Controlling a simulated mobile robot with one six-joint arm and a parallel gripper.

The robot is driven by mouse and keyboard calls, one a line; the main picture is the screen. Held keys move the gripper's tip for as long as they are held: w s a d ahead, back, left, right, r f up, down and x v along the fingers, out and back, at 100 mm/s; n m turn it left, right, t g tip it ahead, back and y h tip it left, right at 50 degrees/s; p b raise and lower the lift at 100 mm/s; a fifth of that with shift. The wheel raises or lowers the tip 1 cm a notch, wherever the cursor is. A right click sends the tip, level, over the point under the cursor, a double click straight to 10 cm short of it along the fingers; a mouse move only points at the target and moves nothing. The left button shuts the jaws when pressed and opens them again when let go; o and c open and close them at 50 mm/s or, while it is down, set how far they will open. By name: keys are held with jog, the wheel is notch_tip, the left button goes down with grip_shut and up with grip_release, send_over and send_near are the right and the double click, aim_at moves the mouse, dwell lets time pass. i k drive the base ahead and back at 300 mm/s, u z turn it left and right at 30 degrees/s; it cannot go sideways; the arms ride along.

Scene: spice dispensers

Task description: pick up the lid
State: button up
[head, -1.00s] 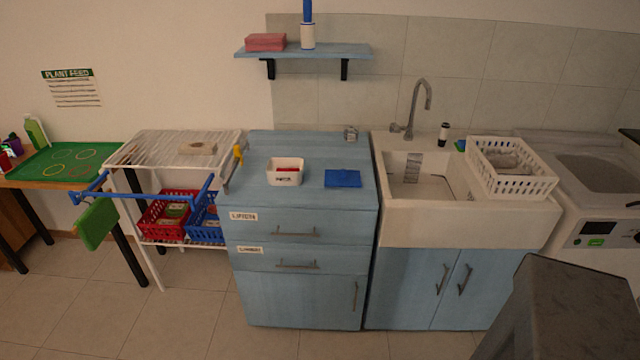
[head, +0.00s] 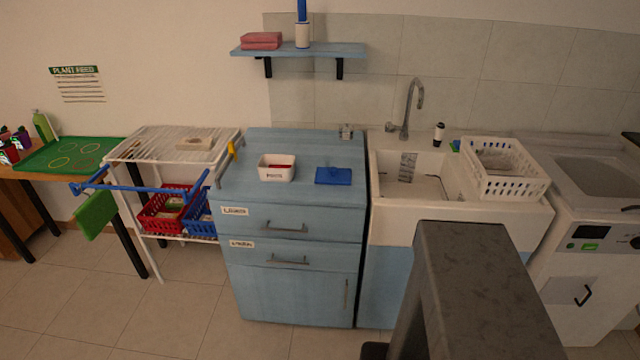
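A flat blue lid (head: 333,176) with a small raised part lies on top of the light blue cabinet (head: 240,188), right of the middle. A small white container (head: 266,175) with something red inside stands just left of it, apart from it. The lid is unobstructed. My gripper's fingers are not in view. Only a grey part of my own body shows at the lower right, in front of the sink cabinet, with a small dark piece at the bottom edge.
The cabinet top around the lid is mostly clear. A sink with a tap (head: 408,105) and a white basket (head: 512,182) are on the right. A white rack (head: 150,150) with red (head: 160,222) and blue baskets stands left. A shelf (head: 345,50) hangs above.

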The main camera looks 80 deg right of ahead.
aim_at(331, 175)
jog(key=u, duration=0.35)
jog(key=k, duration=1.35)
jog(key=z, duration=0.45)
